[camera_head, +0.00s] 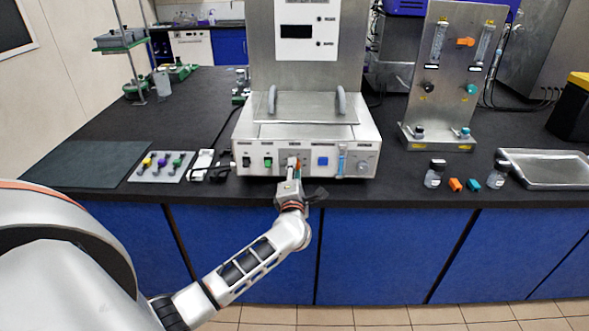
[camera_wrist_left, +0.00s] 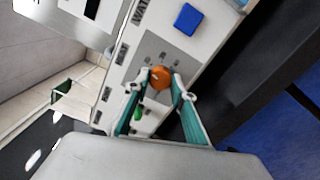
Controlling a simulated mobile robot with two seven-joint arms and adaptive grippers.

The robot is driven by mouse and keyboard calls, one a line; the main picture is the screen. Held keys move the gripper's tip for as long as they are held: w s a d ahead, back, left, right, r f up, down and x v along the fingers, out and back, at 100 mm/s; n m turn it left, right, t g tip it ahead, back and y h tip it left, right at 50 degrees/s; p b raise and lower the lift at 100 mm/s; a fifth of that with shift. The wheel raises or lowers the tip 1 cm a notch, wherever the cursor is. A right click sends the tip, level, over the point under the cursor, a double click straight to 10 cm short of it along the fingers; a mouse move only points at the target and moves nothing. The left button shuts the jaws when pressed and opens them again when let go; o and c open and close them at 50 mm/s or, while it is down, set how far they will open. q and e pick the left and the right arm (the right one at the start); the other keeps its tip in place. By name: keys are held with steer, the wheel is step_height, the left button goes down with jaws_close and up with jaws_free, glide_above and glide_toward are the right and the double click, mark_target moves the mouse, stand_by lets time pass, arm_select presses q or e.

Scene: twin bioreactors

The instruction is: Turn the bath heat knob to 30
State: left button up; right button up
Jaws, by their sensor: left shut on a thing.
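The water bath (camera_head: 305,142) is a white and steel box on the black bench, with its control panel facing me. In the left wrist view the bath heat knob (camera_wrist_left: 160,77) is orange with a pale mark, set in a grey dial plate (camera_wrist_left: 172,52) whose numbers are too small to read. My left gripper (camera_head: 293,168) is at the middle of the panel in the head view. Its two green fingers (camera_wrist_left: 161,93) are shut on the knob, one on each side. In the head view the gripper mostly hides the knob. My right gripper is not in view.
A blue button (camera_wrist_left: 188,18) sits beside the dial, and a green switch (camera_head: 268,162) is to its left in the head view. A row of small knobs on a plate (camera_head: 161,167) lies left of the bath. Bottles (camera_head: 434,173) and a tray (camera_head: 545,168) stand right.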

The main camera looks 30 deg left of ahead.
arm_select(q)
steer(key=shift+f+m, duration=0.1)
steer(key=shift+m, duration=0.5)
steer(key=o, duration=1.1)
steer(key=shift+s+d, duration=0.1)
steer(key=v, duration=1.2)
